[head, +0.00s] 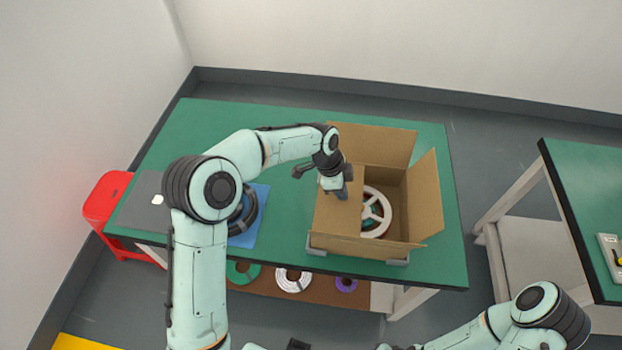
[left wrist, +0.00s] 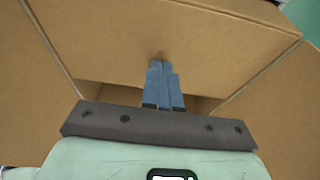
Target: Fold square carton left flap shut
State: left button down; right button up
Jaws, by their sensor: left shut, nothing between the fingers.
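The square carton (head: 400,220) stands on the green table with a white spool (head: 376,212) inside. Its left flap (head: 338,213) lies folded inward over the left part of the opening. The back flap (head: 375,143) and the right flap (head: 426,197) stand open. My left gripper (head: 342,193) is shut and empty, with its fingertips at the left flap. In the left wrist view the shut blue fingers (left wrist: 163,85) point at brown cardboard and appear to touch it. My right arm shows at the lower right; its gripper is not clearly visible.
A blue mat (head: 248,228) with a dark coil lies left of the carton. A red stool (head: 105,200) stands at the table's left end. Coloured coils (head: 293,280) lie on a shelf below. Another green table (head: 590,190) stands at the right.

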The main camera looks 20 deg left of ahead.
pick_arm(q)
notch_tip(320, 180, up, 10)
jog(key=p, duration=0.4)
jog(key=shift+f, duration=0.2)
pick_arm(e)
jog(key=w+r, duration=0.5)
jog(key=shift+r, duration=0.3)
pick_arm(q)
jog(key=shift+s, duration=0.1)
pick_arm(e)
jog(key=shift+s, duration=0.15)
